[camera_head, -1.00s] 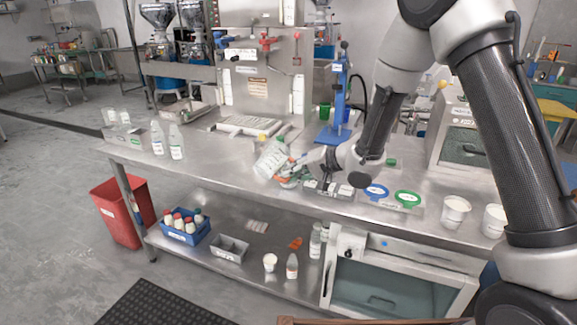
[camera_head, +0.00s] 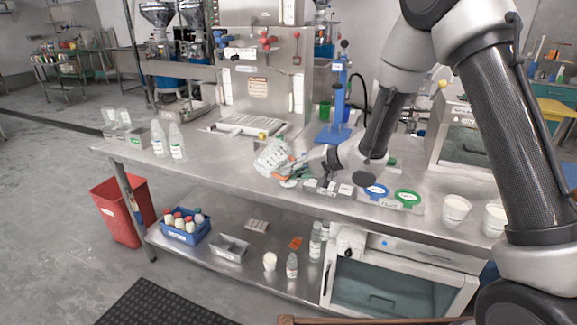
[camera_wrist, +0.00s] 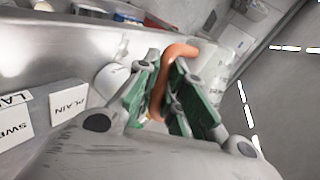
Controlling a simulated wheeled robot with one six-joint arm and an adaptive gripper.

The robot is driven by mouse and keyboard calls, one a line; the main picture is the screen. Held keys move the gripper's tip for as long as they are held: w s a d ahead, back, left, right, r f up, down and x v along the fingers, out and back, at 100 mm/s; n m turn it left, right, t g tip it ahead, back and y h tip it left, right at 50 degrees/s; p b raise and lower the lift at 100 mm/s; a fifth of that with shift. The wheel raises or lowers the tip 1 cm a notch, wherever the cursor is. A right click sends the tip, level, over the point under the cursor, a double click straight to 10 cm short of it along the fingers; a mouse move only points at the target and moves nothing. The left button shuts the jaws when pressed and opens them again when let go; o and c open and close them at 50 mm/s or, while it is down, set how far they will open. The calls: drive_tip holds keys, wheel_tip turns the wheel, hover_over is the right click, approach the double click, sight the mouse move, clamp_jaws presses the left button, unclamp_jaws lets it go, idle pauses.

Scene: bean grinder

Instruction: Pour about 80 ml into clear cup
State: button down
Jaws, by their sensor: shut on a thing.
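My gripper (camera_head: 290,172) is shut on the orange handle (camera_wrist: 160,85) of a pale, see-through jug (camera_head: 271,157) with markings on its side. The jug is held tilted over the front part of the steel counter, left of the gripper. In the wrist view the green finger pads are on both sides of the handle, and part of the jug (camera_wrist: 232,45) shows behind them. A white, rounded vessel (camera_wrist: 108,78) is beside the fingers in the wrist view; I cannot tell whether it is the clear cup. The liquid level and any stream cannot be made out.
Small blocks labelled PLAIN (camera_wrist: 68,102) and similar stand close to my gripper. Blue (camera_head: 375,191) and green (camera_head: 407,198) round items lie right of it. White cups (camera_head: 455,208) stand farther right. Clear bottles (camera_head: 176,142) stand at left. A blue press (camera_head: 338,105) stands behind.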

drive_tip(key=shift+r, duration=0.15)
idle(0.4)
drive_tip(key=shift+s+a, duration=0.1)
drive_tip(key=shift+f+n+t+h, duration=0.3)
drive_tip(key=shift+f+n+t, duration=0.1)
drive_tip(key=shift+n, duration=0.1)
drive_tip(key=shift+w+r, duration=0.3)
drive_tip(key=shift+r, duration=0.35)
drive_tip(key=shift+d+r+t+h, duration=0.15)
drive_tip(key=shift+d+t+h, duration=0.1)
drive_tip(key=shift+t+h, duration=0.05)
drive_tip(key=shift+r+n, duration=0.2)
drive_tip(key=shift+n, duration=0.2)
drive_tip(key=shift+r, duration=0.2)
drive_tip(key=shift+w+d+f+n+t+h, duration=0.1)
drive_tip(key=shift+w+f+n+t+h, duration=0.1)
drive_tip(key=shift+n+t+h, duration=0.2)
drive_tip(key=shift+w+d+f+n+t+h, duration=0.1)
drive_tip(key=shift+f+n+t+h, duration=0.1)
drive_tip(key=shift+n+t+h, duration=0.15)
